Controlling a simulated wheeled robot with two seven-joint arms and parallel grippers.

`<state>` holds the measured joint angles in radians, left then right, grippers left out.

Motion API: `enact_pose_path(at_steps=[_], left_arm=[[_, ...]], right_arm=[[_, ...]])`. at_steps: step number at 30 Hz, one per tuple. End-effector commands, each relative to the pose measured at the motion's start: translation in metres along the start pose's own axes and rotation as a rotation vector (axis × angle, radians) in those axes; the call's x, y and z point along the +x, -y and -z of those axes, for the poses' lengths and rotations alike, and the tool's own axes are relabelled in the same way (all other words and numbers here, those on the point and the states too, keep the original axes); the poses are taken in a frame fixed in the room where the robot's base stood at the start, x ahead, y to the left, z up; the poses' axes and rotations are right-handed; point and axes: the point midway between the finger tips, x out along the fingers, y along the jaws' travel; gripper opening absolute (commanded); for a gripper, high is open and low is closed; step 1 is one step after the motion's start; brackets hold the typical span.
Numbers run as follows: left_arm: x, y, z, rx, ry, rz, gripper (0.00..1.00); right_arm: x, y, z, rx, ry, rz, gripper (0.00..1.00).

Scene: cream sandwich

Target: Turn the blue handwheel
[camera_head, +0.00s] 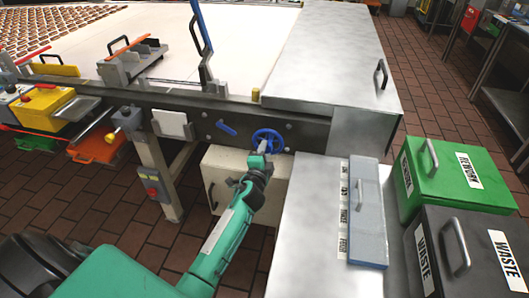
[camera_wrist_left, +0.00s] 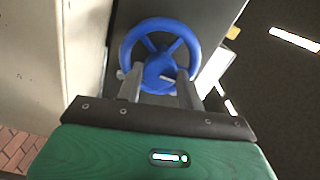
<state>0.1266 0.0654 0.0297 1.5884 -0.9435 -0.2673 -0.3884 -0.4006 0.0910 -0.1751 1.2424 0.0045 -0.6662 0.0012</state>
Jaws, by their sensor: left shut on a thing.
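The blue handwheel (camera_head: 268,134) is mounted on the dark side rail of the conveyor machine, near the middle of the head view. My left gripper (camera_head: 262,156) reaches it from below. In the left wrist view, the blue handwheel (camera_wrist_left: 158,66) has a round rim and spokes. The fingers of my left gripper (camera_wrist_left: 158,86) lie at its lower part, one on each side of the hub, and are shut on the wheel. The exact contact is partly hidden. My right gripper is not in view.
A blue lever (camera_head: 227,128) sits left of the wheel. A cream cabinet (camera_head: 222,180) stands under the rail. A steel table (camera_head: 309,230) is close on the right, with a green rework bin (camera_head: 455,178) and a grey waste bin (camera_head: 470,255) beyond it.

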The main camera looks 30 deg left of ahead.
Motion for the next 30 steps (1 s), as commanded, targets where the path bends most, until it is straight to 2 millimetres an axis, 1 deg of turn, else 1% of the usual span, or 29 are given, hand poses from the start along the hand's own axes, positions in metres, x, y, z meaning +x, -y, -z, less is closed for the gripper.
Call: enact_pose_path(at_steps=[6, 15, 22, 30], left_arm=[[0.0, 0.0, -0.001, 0.198, 0.0, -0.001, 0.15], [0.0, 0.0, 0.0, 0.404, 0.0, -0.002, 0.15], [0.0, -0.001, 0.0, 0.488, -0.001, -0.001, 0.15], [0.0, -0.001, 0.0, 0.521, 0.0, -0.001, 0.15]], right_arm=[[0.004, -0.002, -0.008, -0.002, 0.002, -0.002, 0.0], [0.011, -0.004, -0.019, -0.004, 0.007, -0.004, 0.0], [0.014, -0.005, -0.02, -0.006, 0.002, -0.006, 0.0], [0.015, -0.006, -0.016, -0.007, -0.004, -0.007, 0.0]])
